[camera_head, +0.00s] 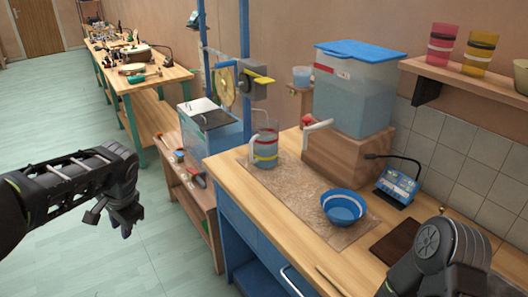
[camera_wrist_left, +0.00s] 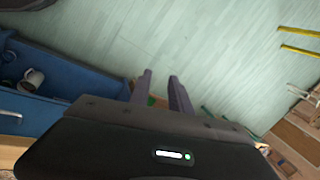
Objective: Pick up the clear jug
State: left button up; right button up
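The clear jug (camera_head: 265,148) stands upright on a speckled mat (camera_head: 315,205) on the wooden counter, with yellow and red bands around it and a pale handle on its left side. My left gripper (camera_head: 127,226) is out over the floor, left of the counter and well apart from the jug. In the left wrist view its two fingers (camera_wrist_left: 160,82) stand apart with nothing between them, and the jug cannot be made out there. Part of my right arm shows at the lower right of the head view; its gripper fingers are out of frame.
A lidded water tank (camera_head: 355,95) on a wooden block, with a tap, stands behind the jug. A blue bowl (camera_head: 343,207) sits on the mat's right. A low side bench (camera_head: 185,185) with tools stands left of the counter. Open floor (camera_head: 165,250) lies beneath my left gripper.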

aim_at(263, 144)
jog(key=j+z, duration=0.25)
jog(key=z, duration=0.25)
jog(key=j+z, duration=0.25)
jog(key=z, duration=0.2)
jog(key=i+j+z, duration=0.15)
jog(key=i+z, duration=0.15)
jog(key=i, duration=0.05)
